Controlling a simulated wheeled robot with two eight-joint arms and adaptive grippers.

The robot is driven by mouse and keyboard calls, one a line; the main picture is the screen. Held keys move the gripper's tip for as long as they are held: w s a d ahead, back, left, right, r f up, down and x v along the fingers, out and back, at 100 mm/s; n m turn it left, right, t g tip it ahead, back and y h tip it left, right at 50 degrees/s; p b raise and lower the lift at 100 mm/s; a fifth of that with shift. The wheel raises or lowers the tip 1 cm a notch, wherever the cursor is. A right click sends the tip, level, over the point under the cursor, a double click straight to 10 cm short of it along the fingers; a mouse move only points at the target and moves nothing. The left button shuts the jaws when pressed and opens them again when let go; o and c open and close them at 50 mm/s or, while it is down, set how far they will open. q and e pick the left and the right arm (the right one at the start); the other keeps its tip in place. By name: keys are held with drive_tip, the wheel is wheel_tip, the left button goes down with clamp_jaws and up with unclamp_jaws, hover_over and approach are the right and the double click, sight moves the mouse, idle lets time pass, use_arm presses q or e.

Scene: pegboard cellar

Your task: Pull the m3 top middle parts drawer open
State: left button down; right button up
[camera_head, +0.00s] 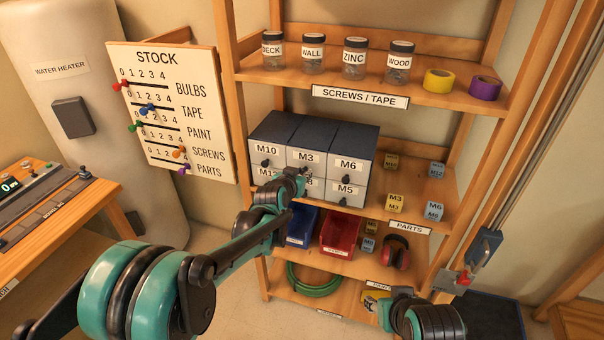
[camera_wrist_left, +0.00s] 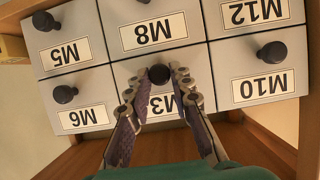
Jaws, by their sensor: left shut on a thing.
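The parts cabinet (camera_head: 272,127) stands on the middle shelf, with labelled drawers in two rows. The M3 drawer (camera_head: 306,158) is the top middle one. In the left wrist view the cabinet is upside down, and the M3 drawer (camera_wrist_left: 125,71) is in its lower middle. Its round black knob (camera_wrist_left: 159,74) sits between the fingertips of my left gripper (camera_wrist_left: 160,82). That gripper (camera_head: 303,174) is shut on the knob. It partly hides the M3 label and the drawer below. The drawer front looks about level with its neighbours.
Jars (camera_head: 354,60) and tape rolls (camera_head: 438,81) stand on the shelf above. Small labelled boxes (camera_head: 396,203) sit right of the cabinet. Blue (camera_head: 301,224) and red (camera_head: 340,235) bins are below. The wooden shelf post (camera_head: 233,110) rises left of the cabinet.

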use_arm(q)
drive_tip(key=s+a, duration=0.2)
drive_tip(key=s, duration=0.5)
drive_tip(key=s+a+p, duration=0.1)
drive_tip(key=s+a, duration=0.1)
drive_tip(key=s, duration=0.5)
drive_tip(key=shift+s+a+p, duration=0.25)
drive_tip(key=shift+a+p, duration=0.05)
drive_tip(key=shift+a, duration=0.05)
drive_tip(key=c, duration=1.4)
unclamp_jaws()
drive_tip(key=shift+o, duration=0.2)
drive_tip(key=v, duration=1.2)
drive_tip(key=s+a+f+n+g+y, duration=0.1)
drive_tip(key=s+a+f+g+y, duration=0.1)
drive_tip(key=s+a, duration=0.3)
drive_tip(key=s+a+f+n+g+y, duration=0.2)
drive_tip(key=s+a+f+g, duration=0.2)
drive_tip(key=s, duration=0.5)
drive_tip(key=shift+s+a+f+n, duration=0.3)
drive_tip(key=shift+a+f, duration=0.1)
drive_tip(key=shift+f, duration=0.05)
